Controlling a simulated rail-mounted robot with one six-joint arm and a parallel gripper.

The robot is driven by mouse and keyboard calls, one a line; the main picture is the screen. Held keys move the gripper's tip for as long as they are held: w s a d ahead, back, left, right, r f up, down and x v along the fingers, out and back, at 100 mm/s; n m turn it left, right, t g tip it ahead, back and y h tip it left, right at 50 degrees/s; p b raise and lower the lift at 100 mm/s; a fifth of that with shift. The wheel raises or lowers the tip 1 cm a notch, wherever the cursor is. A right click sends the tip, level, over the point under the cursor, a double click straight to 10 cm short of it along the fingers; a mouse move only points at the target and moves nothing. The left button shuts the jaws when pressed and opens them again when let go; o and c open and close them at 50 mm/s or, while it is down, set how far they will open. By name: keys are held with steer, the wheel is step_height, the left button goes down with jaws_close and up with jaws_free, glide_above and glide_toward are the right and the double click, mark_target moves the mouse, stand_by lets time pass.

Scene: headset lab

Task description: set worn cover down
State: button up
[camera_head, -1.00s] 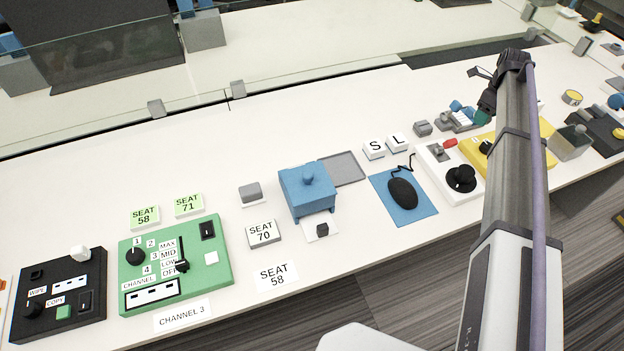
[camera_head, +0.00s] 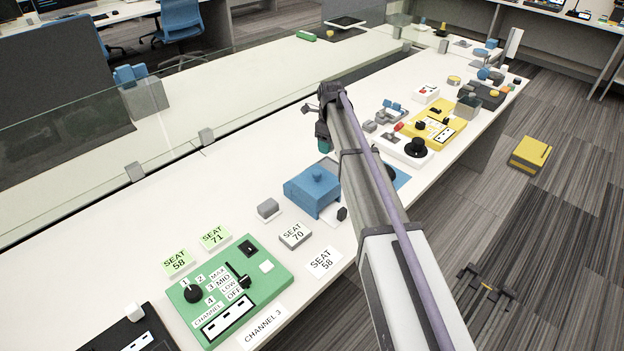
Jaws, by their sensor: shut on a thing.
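My gripper (camera_head: 323,144) is at the far end of my arm, over the desk just behind the blue box. It is seen small and from behind, with a teal part at its lower end. Its fingers are mostly hidden by the wrist. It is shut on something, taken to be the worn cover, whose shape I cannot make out. The blue box (camera_head: 311,188) with a knob on its lid stands on the white desk (camera_head: 150,205), below the gripper in the picture. I cannot tell how high the gripper is above the desk.
A green control panel (camera_head: 228,290), a SEAT 70 block (camera_head: 295,235) and a small grey block (camera_head: 268,208) are at the front left. A yellow panel (camera_head: 437,125) lies farther right. A glass screen (camera_head: 60,180) runs behind. Desk left of the gripper is clear.

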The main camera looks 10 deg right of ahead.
steer(key=b, duration=0.7)
glide_above(329, 166)
steer(key=s, duration=0.3)
steer(key=f, duration=0.6)
steer(key=shift+a+f, duration=0.3)
steer(key=shift+f, duration=0.1)
step_height(329, 166, down, 4)
steer(key=b, duration=0.3)
steer(key=shift+r, duration=0.35)
steer(key=shift+f, duration=0.15)
steer(key=o, duration=0.6)
